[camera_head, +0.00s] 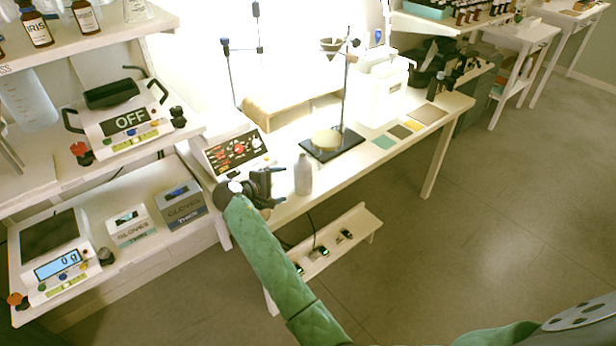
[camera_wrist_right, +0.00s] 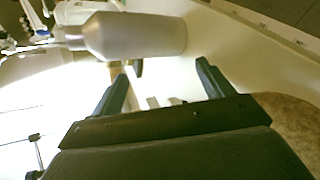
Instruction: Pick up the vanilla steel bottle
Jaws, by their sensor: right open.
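A plain grey-white steel bottle (camera_head: 303,176) stands upright near the front edge of the white worktable (camera_head: 400,145). No label can be read on it. My right gripper (camera_head: 270,183) is just left of the bottle in the head view, open and apart from it. In the right wrist view the bottle (camera_wrist_right: 137,36) lies across the top, beyond the fingertips of my open right gripper (camera_wrist_right: 160,75). Nothing is between the fingers. My left gripper is not in view.
A control box with red buttons (camera_head: 234,150) stands behind my right gripper. A dark stand base (camera_head: 332,145) is behind the bottle. A low shelf (camera_head: 325,245) with small items is below the table. Shelves with scales (camera_head: 50,250) are at left.

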